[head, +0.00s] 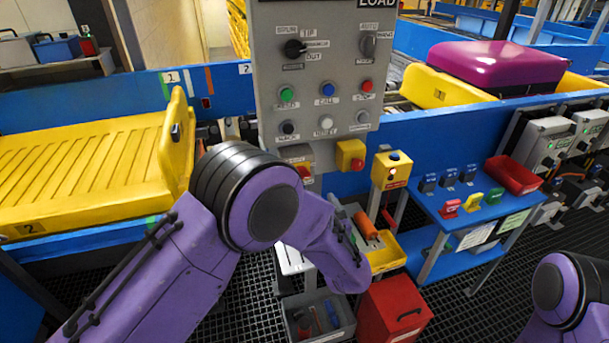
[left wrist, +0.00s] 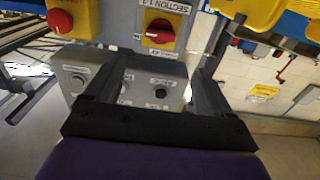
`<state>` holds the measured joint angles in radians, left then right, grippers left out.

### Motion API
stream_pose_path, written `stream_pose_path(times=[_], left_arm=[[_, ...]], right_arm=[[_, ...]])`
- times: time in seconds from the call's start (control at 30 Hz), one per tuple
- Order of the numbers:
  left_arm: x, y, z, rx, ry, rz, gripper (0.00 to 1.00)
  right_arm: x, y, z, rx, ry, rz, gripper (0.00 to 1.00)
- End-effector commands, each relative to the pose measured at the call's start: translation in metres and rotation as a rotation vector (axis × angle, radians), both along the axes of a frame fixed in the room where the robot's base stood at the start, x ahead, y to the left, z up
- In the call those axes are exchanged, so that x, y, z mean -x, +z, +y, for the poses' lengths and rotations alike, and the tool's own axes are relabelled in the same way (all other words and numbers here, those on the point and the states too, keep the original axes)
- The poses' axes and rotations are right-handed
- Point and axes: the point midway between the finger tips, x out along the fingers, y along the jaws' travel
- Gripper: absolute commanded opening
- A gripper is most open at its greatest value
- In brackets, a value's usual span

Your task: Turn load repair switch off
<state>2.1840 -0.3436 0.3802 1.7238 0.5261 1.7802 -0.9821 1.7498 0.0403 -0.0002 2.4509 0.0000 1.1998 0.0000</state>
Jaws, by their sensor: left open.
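A grey control panel (head: 318,70) marked LOAD stands upright at the centre of the head view. It carries a black rotary switch (head: 295,48) at left, another rotary switch (head: 368,45) at right, and several buttons below. I cannot tell which control is load repair. My left gripper (left wrist: 160,65) is open and empty in the left wrist view. Between and beyond its fingers are a red rotary switch (left wrist: 160,30) on a yellow plate and a grey panel with a black knob (left wrist: 161,92). The head view does not show the left fingers. My right gripper is out of view.
A yellow tray (head: 80,165) lies on the left conveyor; a purple suitcase (head: 490,66) sits on a tray at right. A blue table (head: 455,205) holds small tags and a red bin (head: 512,175). A red box (head: 393,310) and grey toolbox (head: 325,331) stand on the floor.

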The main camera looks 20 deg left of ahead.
Motion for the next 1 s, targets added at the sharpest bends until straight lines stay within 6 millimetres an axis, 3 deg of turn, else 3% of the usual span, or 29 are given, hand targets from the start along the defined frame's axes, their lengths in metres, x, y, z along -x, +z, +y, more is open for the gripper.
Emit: stream_pose_path(times=[0.5, 0.83, 0.87, 1.0], left_arm=[[-0.079, 0.002, 0.053, -0.001, 0.004, 0.000, 0.83], [-0.086, 0.000, 0.058, -0.004, 0.002, 0.000, 0.83], [-0.086, 0.000, 0.058, -0.004, 0.002, 0.000, 0.80], [-0.086, 0.000, 0.058, -0.004, 0.002, 0.000, 0.34]], right_arm=[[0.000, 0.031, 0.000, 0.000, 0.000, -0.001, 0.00], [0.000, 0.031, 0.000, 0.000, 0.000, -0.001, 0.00], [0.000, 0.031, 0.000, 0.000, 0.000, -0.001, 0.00], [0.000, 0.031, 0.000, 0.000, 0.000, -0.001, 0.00]])
